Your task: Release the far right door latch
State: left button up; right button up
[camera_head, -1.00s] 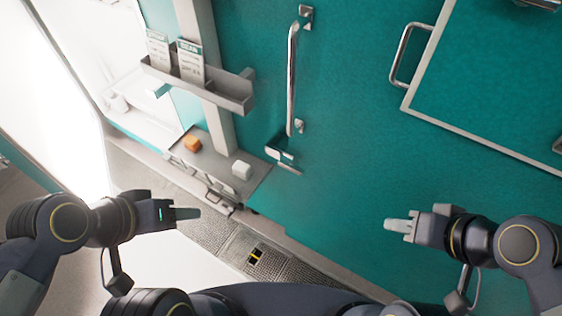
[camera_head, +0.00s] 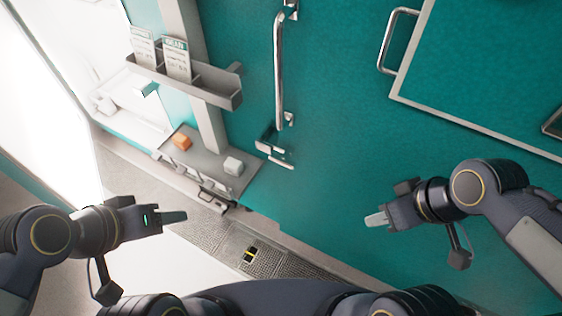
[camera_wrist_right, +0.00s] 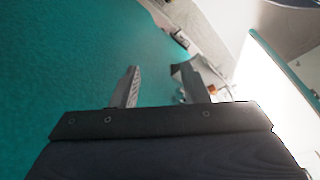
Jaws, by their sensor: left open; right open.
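A teal door (camera_head: 330,120) fills the middle and right of the head view. A long metal bar handle (camera_head: 279,70) runs along it, and a small metal latch (camera_head: 272,150) sits just below the handle's lower end. A second metal piece (camera_head: 553,122) is cut off at the right edge; I cannot tell whether it is a latch. My right gripper (camera_head: 376,219) is in front of the teal surface, below and right of the small latch, apart from it. Its fingers stand apart and empty in the right wrist view (camera_wrist_right: 160,82). My left gripper (camera_head: 174,217) is open and empty, at lower left.
A grey shelf (camera_head: 225,172) carries an orange block (camera_head: 181,141) and a white block (camera_head: 233,166). Above it is a rack (camera_head: 190,82) with cards. A framed panel (camera_head: 480,60) with a loop handle (camera_head: 386,42) is at upper right. Clear teal surface lies between the latch and right gripper.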

jog(key=w+a+f+n+g+h+b, duration=0.1)
jog(key=w+f+n+g+h+b, duration=0.2)
jog(key=f+n, duration=0.6)
jog(key=n+t+h+b, duration=0.4)
jog(key=n+t+h, duration=0.85)
jog(key=n, duration=2.25)
send_near(281, 164)
jog(key=w+d+t+y, duration=0.1)
jog(key=d+t+y, duration=0.2)
jog(key=d, duration=0.1)
jog(key=x, duration=0.7)
jog(key=shift+w+f+p, duration=0.3)
jog(key=shift+w+p, duration=0.05)
jog(key=shift+w, duration=0.05)
jog(key=shift+c, duration=0.4)
grip_shut()
